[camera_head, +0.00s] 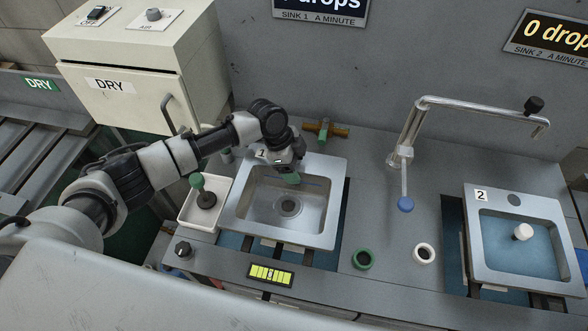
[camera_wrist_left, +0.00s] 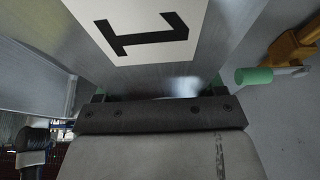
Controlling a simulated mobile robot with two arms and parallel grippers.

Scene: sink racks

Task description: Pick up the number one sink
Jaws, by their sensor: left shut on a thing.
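The number one sink (camera_head: 330,215) is a square metal basin with a round drain, on the left of the counter in the head view. Its white "1" label (camera_head: 262,154) is at the back left rim and fills the top of the left wrist view (camera_wrist_left: 140,35). My left gripper (camera_head: 284,160) is at the back rim beside the label, shut on the sink's edge. The fingertips are mostly hidden by the wrist in the head view. My right gripper is not in view.
A white tray (camera_head: 186,219) with a green-handled plunger is close on the left. A bent faucet (camera_head: 410,140) and sink two (camera_head: 478,240) stand right.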

